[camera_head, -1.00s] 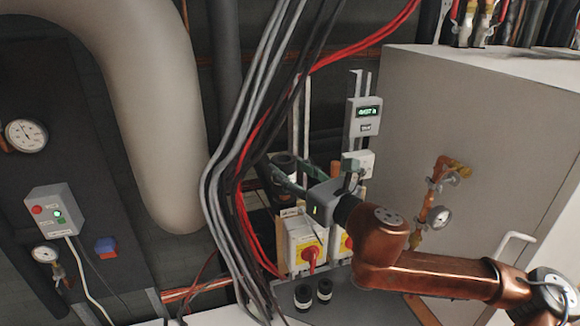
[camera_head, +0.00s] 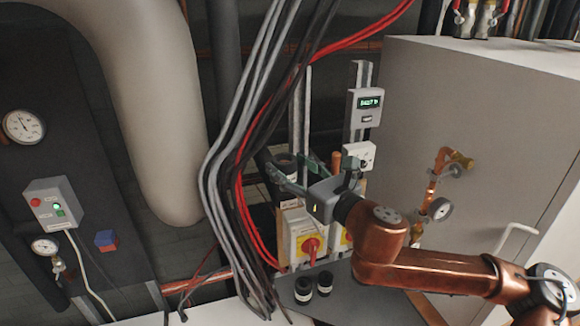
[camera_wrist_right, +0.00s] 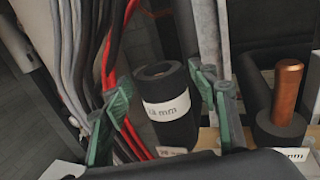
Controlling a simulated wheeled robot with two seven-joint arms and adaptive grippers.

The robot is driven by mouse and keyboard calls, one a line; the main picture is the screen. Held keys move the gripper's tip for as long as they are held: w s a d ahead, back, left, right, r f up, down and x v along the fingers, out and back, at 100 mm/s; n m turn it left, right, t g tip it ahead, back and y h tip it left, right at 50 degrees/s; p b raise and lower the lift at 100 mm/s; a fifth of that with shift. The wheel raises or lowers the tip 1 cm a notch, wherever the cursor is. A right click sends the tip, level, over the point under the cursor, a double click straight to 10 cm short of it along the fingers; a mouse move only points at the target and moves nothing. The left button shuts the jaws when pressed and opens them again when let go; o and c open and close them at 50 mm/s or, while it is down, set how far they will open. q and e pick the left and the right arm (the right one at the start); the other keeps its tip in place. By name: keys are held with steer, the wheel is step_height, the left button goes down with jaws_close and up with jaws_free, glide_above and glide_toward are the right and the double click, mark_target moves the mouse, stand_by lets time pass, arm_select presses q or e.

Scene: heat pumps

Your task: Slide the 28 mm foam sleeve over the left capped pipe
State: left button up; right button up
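A black foam sleeve (camera_wrist_right: 165,105) with a white label ending in "8 mm" stands nearly upright in the right wrist view, its hollow top facing up. My right gripper (camera_wrist_right: 160,102) is open, with a green finger on each side of this sleeve; a gap shows at the left finger, and contact on the right is unclear. In the head view the right gripper (camera_head: 318,178) points left. A copper pipe (camera_wrist_right: 288,88) with a rounded top rises from a second black sleeve (camera_wrist_right: 279,130). Any pipe under the first sleeve is hidden.
Grey, black and red cables (camera_head: 240,160) hang close to the gripper's left. Yellow-and-white switches with red knobs (camera_head: 311,247) sit below it. Two black cylinders with pale bands (camera_head: 303,290) stand on a grey surface in front. A large grey cabinet (camera_head: 480,130) fills the right.

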steer(key=shift+o, duration=0.5)
steer(key=shift+s+d, duration=0.15)
steer(key=shift+s, duration=0.05)
steer(key=v, duration=0.7)
